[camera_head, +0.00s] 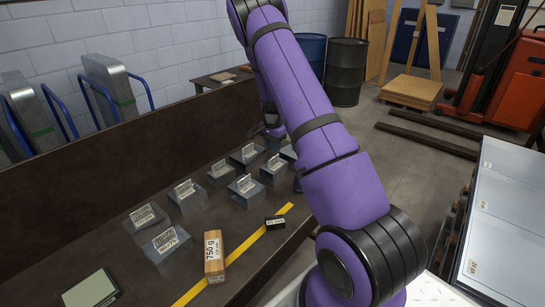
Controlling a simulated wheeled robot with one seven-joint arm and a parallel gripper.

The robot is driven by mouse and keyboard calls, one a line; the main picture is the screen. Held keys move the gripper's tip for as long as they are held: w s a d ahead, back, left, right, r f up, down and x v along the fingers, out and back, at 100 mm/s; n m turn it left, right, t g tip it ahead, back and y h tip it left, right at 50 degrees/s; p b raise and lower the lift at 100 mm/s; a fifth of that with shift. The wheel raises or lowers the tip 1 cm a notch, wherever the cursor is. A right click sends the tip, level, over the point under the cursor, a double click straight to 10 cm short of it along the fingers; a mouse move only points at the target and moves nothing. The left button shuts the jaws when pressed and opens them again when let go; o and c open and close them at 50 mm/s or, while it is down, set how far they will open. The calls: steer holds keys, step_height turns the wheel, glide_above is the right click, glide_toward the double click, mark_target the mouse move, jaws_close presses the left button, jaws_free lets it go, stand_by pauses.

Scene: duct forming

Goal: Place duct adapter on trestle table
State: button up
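Several grey metal pieces with upright labelled tabs stand in two rough rows on a long dark table (120,215). One is at the near left (167,243), one is mid-row (245,188), and one is at the far end (248,154). The labels are too small to read, so I cannot tell which piece, if any, is the duct adapter. I cannot tell whether this dark table is the trestle table. My purple arm reaches over the table's right side. Its far end comes down near the far pieces, where a small grey part of my gripper (273,131) shows. Its fingers are hidden.
A wooden block labelled 750 g (214,257), a small black block (275,222) and a green-topped pad (91,290) lie near the front. A yellow stripe crosses the table. A tall dark panel borders its left side. Drums (345,72) and an orange lift machine (520,80) stand beyond.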

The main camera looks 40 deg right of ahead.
steer(key=s+a+r+n+t, duration=0.1)
steer(key=s+a+r+n, duration=0.15)
steer(key=a+r, duration=0.55)
steer(key=s+a+r+n+t+y, duration=0.15)
steer(key=s+a+r, duration=0.25)
steer(key=r, duration=0.8)
steer(key=s+a+r+n, duration=0.3)
steer(key=a+r, duration=0.3)
steer(key=r, duration=0.4)
steer(key=s+a+r+n+t, duration=0.1)
steer(key=s+a+r+n, duration=0.1)
steer(key=s, duration=0.6)
steer(key=s+a+r+n+h, duration=0.1)
steer(key=s+a+r+n, duration=0.2)
steer(key=s+a, duration=0.3)
steer(key=s+a+r+n+t, duration=0.1)
steer(key=s+a+n, duration=0.3)
steer(key=s, duration=0.8)
steer(key=shift+a+r+t, duration=0.35)
steer(key=shift+a+r, duration=0.15)
steer(key=shift+r, duration=0.15)
